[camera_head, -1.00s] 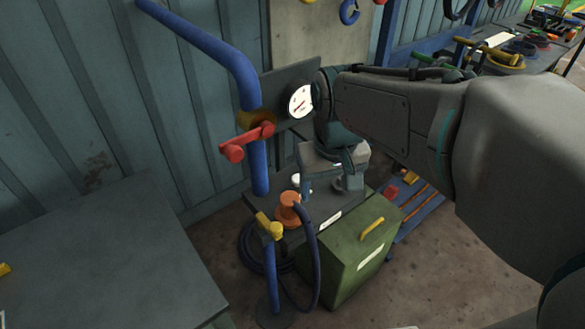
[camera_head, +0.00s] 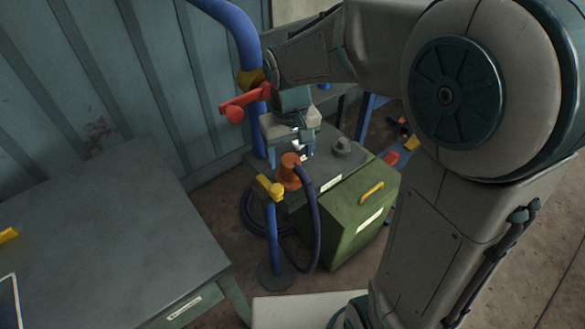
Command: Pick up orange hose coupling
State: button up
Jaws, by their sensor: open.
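The orange hose coupling (camera_head: 288,172) stands upright on the dark grey bench top (camera_head: 328,169), with a dark blue hose (camera_head: 317,225) curving from it down to the floor. My gripper (camera_head: 291,150) is open and empty, its fingers pointing down. It is just behind and above the coupling in the picture. I cannot tell whether the fingers touch anything. A small white part shows between the fingers, mostly hidden.
A blue pipe (camera_head: 240,35) with a red lever (camera_head: 244,103) rises close to the gripper's left.

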aim_at(291, 161)
notch_tip(291, 161, down, 5)
jog(key=shift+d+f, duration=0.1)
jog(key=shift+d, duration=0.05)
jog(key=shift+c, duration=0.2)
jog(key=c, duration=1.2)
